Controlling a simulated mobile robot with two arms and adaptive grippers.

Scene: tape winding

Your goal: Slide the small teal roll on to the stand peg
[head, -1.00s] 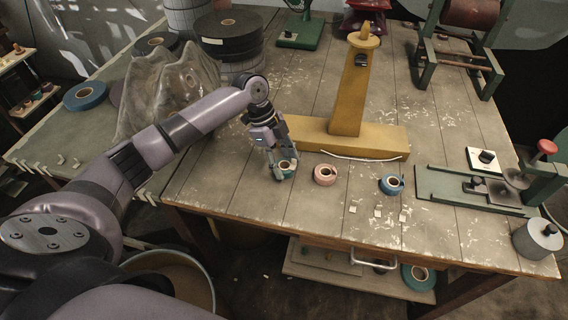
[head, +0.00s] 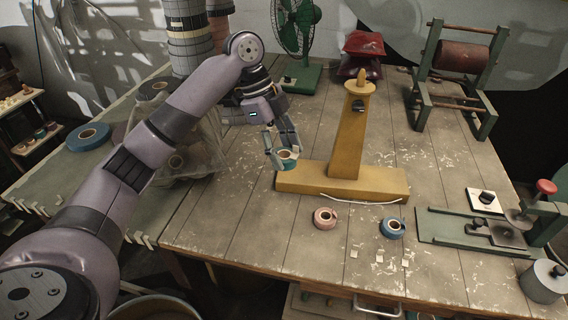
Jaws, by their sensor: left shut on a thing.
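The small teal roll (head: 287,158) is held between the fingertips of my left gripper (head: 284,155), which is shut on it. The roll appears raised above the table, by the left end of the yellow stand's base. The yellow stand (head: 349,135) rises from a wide base, and its peg (head: 362,76) points up at the top, bare. The held roll is lower than the peg and to its left. My right gripper is not in view.
A pink roll (head: 325,218) and a blue roll (head: 392,228) lie in front of the stand, near a white cord (head: 360,201). A green fan (head: 297,40) and red bags (head: 362,55) stand behind. A green clamp device (head: 470,232) is at right.

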